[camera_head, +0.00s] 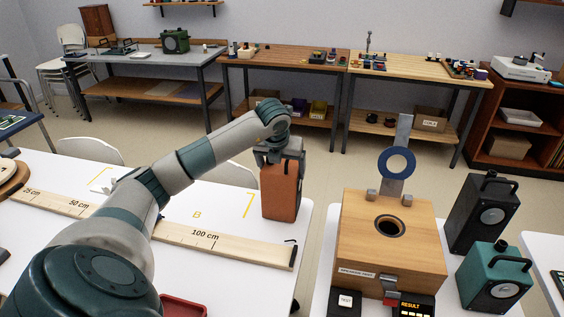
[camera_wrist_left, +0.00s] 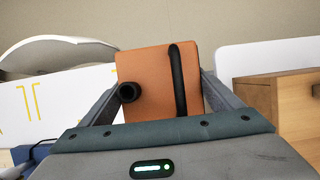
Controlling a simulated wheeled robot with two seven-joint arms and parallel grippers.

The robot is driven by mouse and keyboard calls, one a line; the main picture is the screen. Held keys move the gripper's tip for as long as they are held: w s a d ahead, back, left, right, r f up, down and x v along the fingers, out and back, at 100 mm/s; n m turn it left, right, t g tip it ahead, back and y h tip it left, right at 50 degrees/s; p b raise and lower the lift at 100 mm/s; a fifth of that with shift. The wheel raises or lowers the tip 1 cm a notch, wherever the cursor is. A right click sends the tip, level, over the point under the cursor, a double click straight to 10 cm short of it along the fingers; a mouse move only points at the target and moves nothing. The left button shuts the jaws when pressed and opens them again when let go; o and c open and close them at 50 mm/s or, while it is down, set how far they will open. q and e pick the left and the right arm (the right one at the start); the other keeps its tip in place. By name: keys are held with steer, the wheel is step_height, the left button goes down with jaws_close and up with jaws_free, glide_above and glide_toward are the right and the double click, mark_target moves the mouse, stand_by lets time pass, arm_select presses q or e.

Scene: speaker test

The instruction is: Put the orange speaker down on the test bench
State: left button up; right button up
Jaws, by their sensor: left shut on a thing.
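The orange speaker (camera_head: 280,192) is upright in my left gripper (camera_head: 280,157), whose fingers are shut on its upper sides. In the wrist view the orange speaker (camera_wrist_left: 160,80) shows its top and black handle between the two fingers of my left gripper (camera_wrist_left: 160,92). In the head view it appears at the right end of the white table (camera_head: 215,200) with yellow marks and a "B". I cannot tell if its base touches the surface. My right gripper is not in view.
A long wooden ruler (camera_head: 205,234) lies in front of the speaker. Across a gap, another white table (camera_head: 470,300) bears a wooden box (camera_head: 390,240) with a round hole, a black speaker (camera_head: 482,212) and a teal speaker (camera_head: 495,277). Workbenches (camera_head: 285,57) line the wall.

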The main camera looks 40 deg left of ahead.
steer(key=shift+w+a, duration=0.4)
arm_select(q)
steer(key=o, duration=2)
steer(key=shift+s, duration=0.1)
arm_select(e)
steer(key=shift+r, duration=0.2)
arm_select(q)
steer(key=shift+s+d+r, duration=0.1)
steer(key=shift+r, duration=0.4)
steer(key=b+v, duration=0.1)
steer(key=v, duration=0.8)
steer(key=shift+s+r+b, duration=0.1)
steer(key=shift+r+b, duration=0.1)
steer(key=shift+b, duration=0.15)
steer(key=shift+v, duration=0.8)
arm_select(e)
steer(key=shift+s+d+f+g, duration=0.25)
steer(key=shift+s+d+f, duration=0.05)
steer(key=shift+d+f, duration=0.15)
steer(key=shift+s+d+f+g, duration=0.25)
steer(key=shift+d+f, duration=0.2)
